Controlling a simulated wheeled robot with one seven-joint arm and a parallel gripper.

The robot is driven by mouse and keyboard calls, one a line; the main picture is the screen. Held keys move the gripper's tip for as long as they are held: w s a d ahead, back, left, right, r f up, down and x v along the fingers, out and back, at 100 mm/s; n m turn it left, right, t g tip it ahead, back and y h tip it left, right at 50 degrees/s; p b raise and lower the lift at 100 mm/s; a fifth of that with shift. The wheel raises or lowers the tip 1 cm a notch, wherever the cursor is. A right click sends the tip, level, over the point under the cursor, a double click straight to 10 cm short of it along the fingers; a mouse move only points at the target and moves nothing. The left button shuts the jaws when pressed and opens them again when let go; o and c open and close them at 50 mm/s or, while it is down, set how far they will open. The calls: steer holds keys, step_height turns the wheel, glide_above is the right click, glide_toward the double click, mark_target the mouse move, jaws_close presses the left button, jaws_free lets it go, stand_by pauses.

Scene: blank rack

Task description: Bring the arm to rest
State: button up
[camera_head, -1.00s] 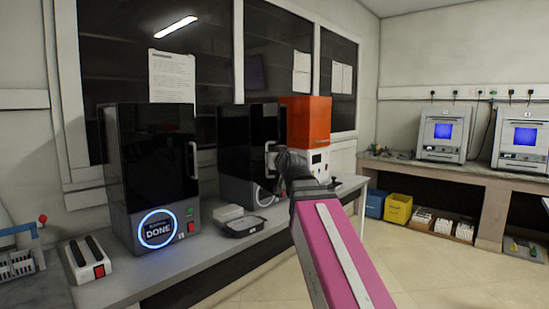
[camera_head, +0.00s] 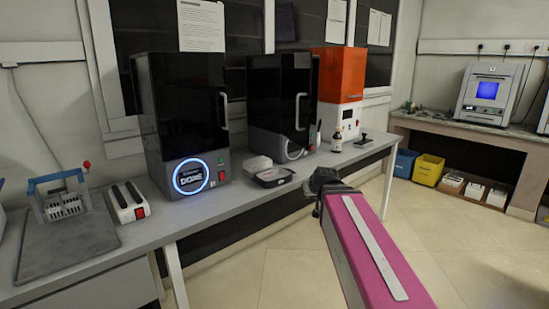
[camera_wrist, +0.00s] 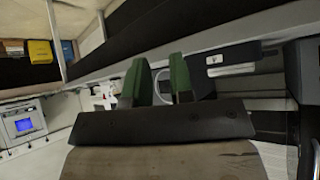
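My magenta arm (camera_head: 372,250) reaches in from the lower right of the head view. Its dark far end is just in front of the bench's front edge, over the floor. The gripper's fingers cannot be made out there. In the wrist view my gripper (camera_wrist: 161,78) shows two green fingers standing apart. Nothing is seen held between them.
The grey bench (camera_head: 130,236) holds a black machine with a lit blue ring (camera_head: 190,178), a second black machine (camera_head: 280,100), an orange-topped machine (camera_head: 338,75), a small bottle (camera_head: 337,141) and a shallow tray (camera_head: 273,178). Open floor (camera_head: 300,265) lies in front.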

steer(key=s+d+f+g, duration=0.1)
steer(key=s+f+g, duration=0.2)
steer(key=s+f, duration=0.2)
steer(key=s+d+f+m+g+h, duration=0.1)
steer(key=s+f, duration=0.4)
steer(key=f, duration=0.6)
steer(key=s+d+f+g, duration=0.2)
steer(key=s+f+g, duration=0.2)
steer(key=f, duration=0.4)
steer(key=shift+s+d+g+h, duration=0.3)
steer(key=shift+s+d+h, duration=0.1)
steer(key=shift+s, duration=0.25)
steer(key=shift+a+f, duration=0.1)
